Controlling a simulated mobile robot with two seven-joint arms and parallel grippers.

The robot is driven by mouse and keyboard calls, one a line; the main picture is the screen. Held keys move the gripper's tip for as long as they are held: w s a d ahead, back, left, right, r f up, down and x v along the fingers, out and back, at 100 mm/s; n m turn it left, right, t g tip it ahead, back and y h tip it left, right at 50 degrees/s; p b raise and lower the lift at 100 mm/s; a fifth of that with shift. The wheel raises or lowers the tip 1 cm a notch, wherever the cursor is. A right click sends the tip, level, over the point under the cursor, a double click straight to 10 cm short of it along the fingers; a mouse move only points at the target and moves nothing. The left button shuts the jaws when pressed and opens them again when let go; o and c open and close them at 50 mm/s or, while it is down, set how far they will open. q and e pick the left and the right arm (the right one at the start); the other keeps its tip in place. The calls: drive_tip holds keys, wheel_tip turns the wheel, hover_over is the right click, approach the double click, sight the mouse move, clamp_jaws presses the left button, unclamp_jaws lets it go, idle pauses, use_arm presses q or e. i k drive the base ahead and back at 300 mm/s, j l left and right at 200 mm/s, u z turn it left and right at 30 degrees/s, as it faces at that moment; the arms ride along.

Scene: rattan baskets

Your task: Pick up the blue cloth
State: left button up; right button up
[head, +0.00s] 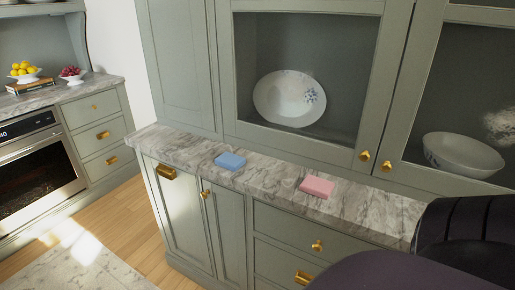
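A folded blue cloth (230,161) lies flat on the marble counter (270,184), left of the middle of the head view, near the counter's front edge. It looks like a small flat square. A folded pink cloth (317,187) lies to its right on the same counter, with bare marble between them. Neither of my grippers shows in the view, and nothing touches the blue cloth.
Grey-green cabinets with brass knobs stand under and behind the counter; a plate (290,98) and a bowl (462,155) sit behind the upper doors. A dark rounded shape fills the lower right corner. An oven (36,172) stands at left; wooden floor lies between.

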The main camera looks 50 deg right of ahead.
sight(229, 160)
drive_tip(key=z, duration=2.6)
drive_tip(key=u, duration=1.25)
drive_tip(key=i+j, duration=0.2)
drive_tip(key=i+j+z, duration=0.1)
drive_tip(key=j, duration=0.35)
drive_tip(key=i+j, duration=0.45)
drive_tip(key=j, duration=0.2)
drive_tip(key=i+j+z, duration=0.1)
drive_tip(key=j, duration=0.25)
drive_tip(key=i+l, duration=0.05)
drive_tip(key=i, duration=0.05)
